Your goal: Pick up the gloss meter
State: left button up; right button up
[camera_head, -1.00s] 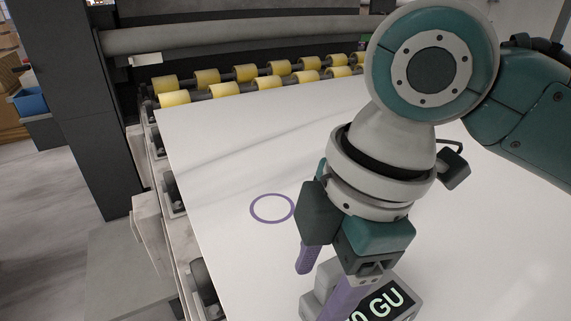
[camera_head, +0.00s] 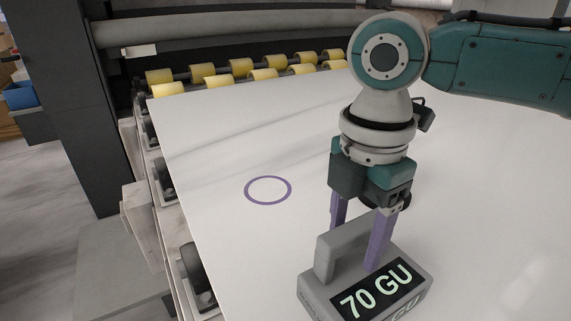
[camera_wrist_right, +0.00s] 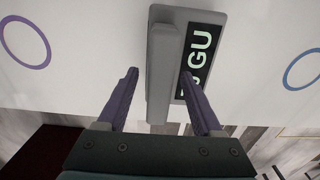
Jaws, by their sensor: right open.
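The gloss meter (camera_head: 322,292) is a grey box with a raised handle and a dark display reading "70 GU". It rests on the white slab at the lower middle of the head view. In the right wrist view its handle (camera_wrist_right: 161,75) runs between my fingers. My right gripper (camera_head: 357,240) points down with its purple fingers apart, one on each side of the handle. In the wrist view (camera_wrist_right: 160,78) gaps show beside the handle, and one finger overlaps the display. The far fingertip is hidden behind the handle in the head view. My left gripper is not in view.
The white slab (camera_head: 220,140) has a purple ring (camera_head: 268,190) left of the meter. A blue ring (camera_wrist_right: 303,69) shows in the wrist view. Yellow rollers (camera_head: 240,70) and a dark machine frame stand behind. The slab around the meter is clear.

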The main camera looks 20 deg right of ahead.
notch_tip(320, 180, down, 2)
jog(key=shift+f, duration=0.1)
jog(key=shift+c, duration=0.2)
grip_shut()
dwell(0.3)
dwell(0.9)
